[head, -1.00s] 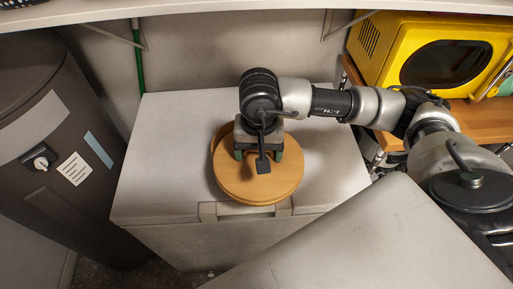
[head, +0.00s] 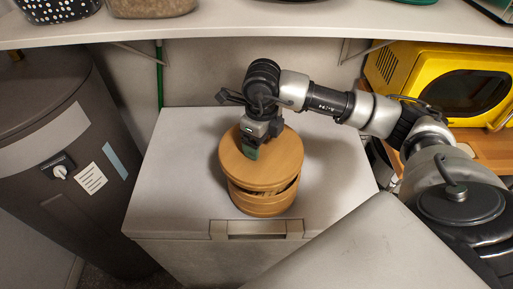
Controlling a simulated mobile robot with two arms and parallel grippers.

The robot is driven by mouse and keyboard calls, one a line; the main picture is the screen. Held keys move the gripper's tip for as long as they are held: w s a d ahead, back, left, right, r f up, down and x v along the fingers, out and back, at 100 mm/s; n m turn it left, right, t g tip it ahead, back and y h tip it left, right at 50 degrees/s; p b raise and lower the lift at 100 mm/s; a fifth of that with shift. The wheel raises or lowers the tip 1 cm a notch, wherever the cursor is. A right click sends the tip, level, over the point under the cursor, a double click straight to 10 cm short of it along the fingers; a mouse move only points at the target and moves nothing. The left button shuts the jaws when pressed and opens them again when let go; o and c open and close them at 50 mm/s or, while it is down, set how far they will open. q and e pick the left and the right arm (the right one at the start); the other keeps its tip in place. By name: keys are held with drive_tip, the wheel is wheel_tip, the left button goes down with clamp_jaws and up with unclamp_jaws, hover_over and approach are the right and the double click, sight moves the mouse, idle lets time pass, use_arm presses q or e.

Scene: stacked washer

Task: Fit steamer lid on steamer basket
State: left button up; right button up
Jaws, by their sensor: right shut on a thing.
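The steamer lid (head: 277,163) is a round, flat wooden disc. It is over the steamer basket (head: 262,207), a round wooden basket on the white chest top. The basket's front wall shows below the lid, with a dark gap between them at the front right, so the lid looks a little tilted or raised there. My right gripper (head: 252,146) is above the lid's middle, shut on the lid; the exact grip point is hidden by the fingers. My left gripper is not in view.
The white chest (head: 175,180) has free room left of the basket. A dark barrel-like bin (head: 60,160) stands at the left. A yellow microwave (head: 400,65) is at the back right. A shelf (head: 230,25) with bowls crosses the top.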

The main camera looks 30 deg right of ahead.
sight(264, 151)
drive_tip(key=m, duration=0.2)
drive_tip(key=d+m, duration=0.1)
drive_tip(key=m, duration=0.1)
drive_tip(key=w+m, duration=0.1)
drive_tip(key=shift+d+r+m, duration=0.2)
drive_tip(key=shift+d+m, duration=0.15)
drive_tip(key=shift+m, duration=0.05)
drive_tip(key=shift+f+b, duration=1.75)
drive_tip(key=shift+f, duration=1.1)
drive_tip(key=shift+b, duration=0.35)
drive_tip(key=shift+f+b, duration=0.5)
drive_tip(key=shift+f, duration=0.05)
drive_tip(key=o, duration=0.7)
